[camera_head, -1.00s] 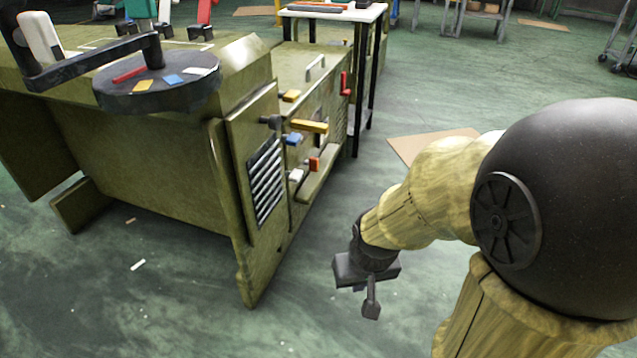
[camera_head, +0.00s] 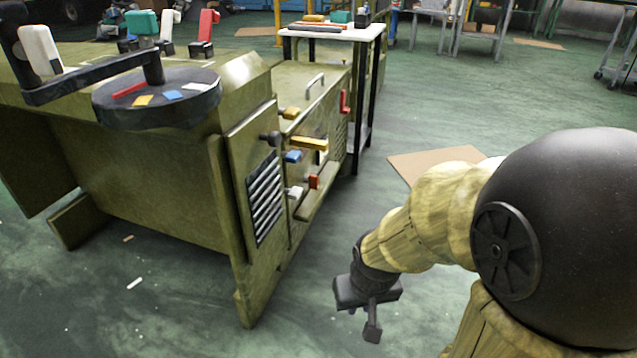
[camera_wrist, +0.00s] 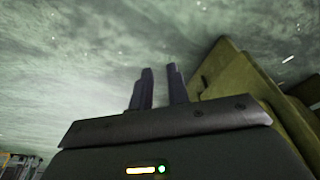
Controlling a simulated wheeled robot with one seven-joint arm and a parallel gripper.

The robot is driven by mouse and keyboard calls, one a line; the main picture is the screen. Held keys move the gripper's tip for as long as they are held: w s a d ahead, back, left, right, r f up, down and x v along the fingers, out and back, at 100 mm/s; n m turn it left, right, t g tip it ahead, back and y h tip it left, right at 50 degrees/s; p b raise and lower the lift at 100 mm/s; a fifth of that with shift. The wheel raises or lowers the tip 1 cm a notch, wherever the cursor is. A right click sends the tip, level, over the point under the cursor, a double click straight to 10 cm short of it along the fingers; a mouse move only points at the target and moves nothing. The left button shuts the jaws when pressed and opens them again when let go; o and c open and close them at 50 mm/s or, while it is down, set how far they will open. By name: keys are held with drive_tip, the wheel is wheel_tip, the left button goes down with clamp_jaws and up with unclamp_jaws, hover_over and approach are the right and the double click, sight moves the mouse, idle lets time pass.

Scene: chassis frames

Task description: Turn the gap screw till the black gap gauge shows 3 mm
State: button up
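The olive-green machine (camera_head: 150,180) fills the left of the head view. Its end panel carries several small coloured parts, among them a yellow bar (camera_head: 309,144), a blue knob (camera_head: 293,156), a red knob (camera_head: 314,182) and a dark round knob (camera_head: 271,139). I cannot tell which part is the gap screw, and I cannot make out the black gap gauge or a reading. My gripper (camera_wrist: 160,69) is low over the floor, right of the machine and apart from it. In the wrist view its two dark fingers stand apart with nothing between them.
A black disc (camera_head: 158,112) with coloured patches and a crank arm sits at the machine's near top corner. Coloured levers stand behind it. A white-topped table (camera_head: 333,31) stands beyond. A cardboard sheet (camera_head: 436,163) lies on the floor. Floor between gripper and machine is clear.

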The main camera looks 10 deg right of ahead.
drive_tip(key=o, duration=0.3)
drive_tip(key=shift+r+p, duration=0.4)
drive_tip(key=shift+r, duration=0.1)
drive_tip(key=w+p+v, duration=0.2)
drive_tip(key=p+v, duration=0.6)
drive_tip(key=w+r+p+v, duration=0.1)
drive_tip(key=p+v, duration=0.7)
drive_tip(key=p, duration=0.1)
drive_tip(key=w+p+v, duration=0.2)
drive_tip(key=p+v, duration=0.6)
drive_tip(key=v, duration=0.1)
drive_tip(key=shift+w+r+p, duration=0.1)
drive_tip(key=shift+w+p, duration=0.2)
